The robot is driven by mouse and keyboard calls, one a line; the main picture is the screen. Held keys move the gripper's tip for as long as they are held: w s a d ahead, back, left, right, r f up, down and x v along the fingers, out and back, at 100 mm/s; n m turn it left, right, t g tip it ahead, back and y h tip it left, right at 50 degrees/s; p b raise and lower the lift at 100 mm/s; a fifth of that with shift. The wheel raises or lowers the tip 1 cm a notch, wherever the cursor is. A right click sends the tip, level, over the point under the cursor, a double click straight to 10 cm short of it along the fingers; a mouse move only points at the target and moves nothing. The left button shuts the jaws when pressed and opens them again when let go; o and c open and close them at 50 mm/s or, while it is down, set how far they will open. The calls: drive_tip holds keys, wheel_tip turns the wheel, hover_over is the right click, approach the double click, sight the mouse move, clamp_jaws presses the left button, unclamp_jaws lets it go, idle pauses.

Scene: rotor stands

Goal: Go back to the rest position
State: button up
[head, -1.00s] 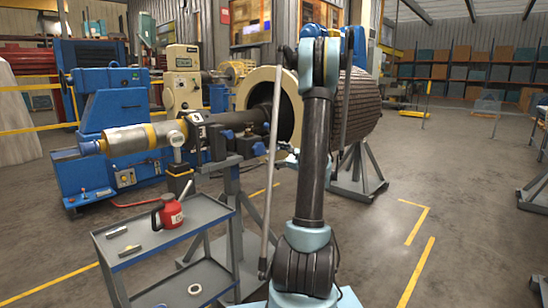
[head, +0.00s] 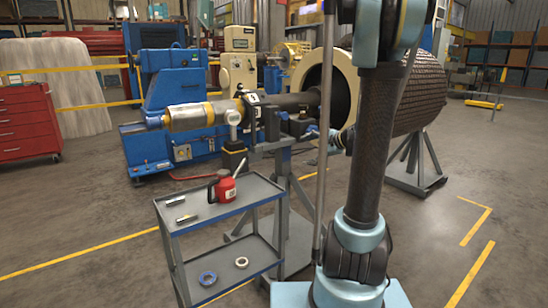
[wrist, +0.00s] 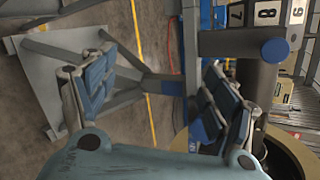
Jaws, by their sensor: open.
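My gripper (wrist: 157,92) is open in the wrist view, its two blue-padded fingers wide apart and nothing held between them. Behind the fingers are a grey rotor stand (wrist: 165,84) and the floor. In the head view my gripper (head: 318,136) is small and partly hidden by my arm, just right of the stand's upper part (head: 272,143). I cannot tell whether it touches the stand. The stand is below a long dark shaft (head: 285,101) that enters a large cream ring (head: 345,82).
A grey trolley (head: 215,213) stands at front left with a red can (head: 223,187) on top and two rings below. A red drawer cabinet (head: 27,122) is at far left. A second stand (head: 415,170) is at right. Open floor (head: 75,220) lies left of the trolley.

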drive_tip(key=s+d+f+n+g+h, duration=0.1)
drive_tip(key=s+f+n+g+h, duration=0.1)
drive_tip(key=s, duration=0.9)
drive_tip(key=s+d+f+n+g+h, duration=0.2)
drive_tip(key=s+f+n+h, duration=0.2)
drive_tip(key=s, duration=0.7)
drive_tip(key=s+d+f+n+g+h, duration=0.1)
drive_tip(key=s+f+n+g+h, duration=0.1)
drive_tip(key=s+f+n, duration=0.4)
drive_tip(key=s+n+h, duration=0.1)
drive_tip(key=s, duration=0.4)
drive_tip(key=shift+s+d+f+n, duration=0.15)
drive_tip(key=shift+s+d+n, duration=0.15)
drive_tip(key=shift+n, duration=0.1)
drive_tip(key=shift+w, duration=0.1)
drive_tip(key=shift+w+f, duration=0.2)
drive_tip(key=shift+w, duration=0.25)
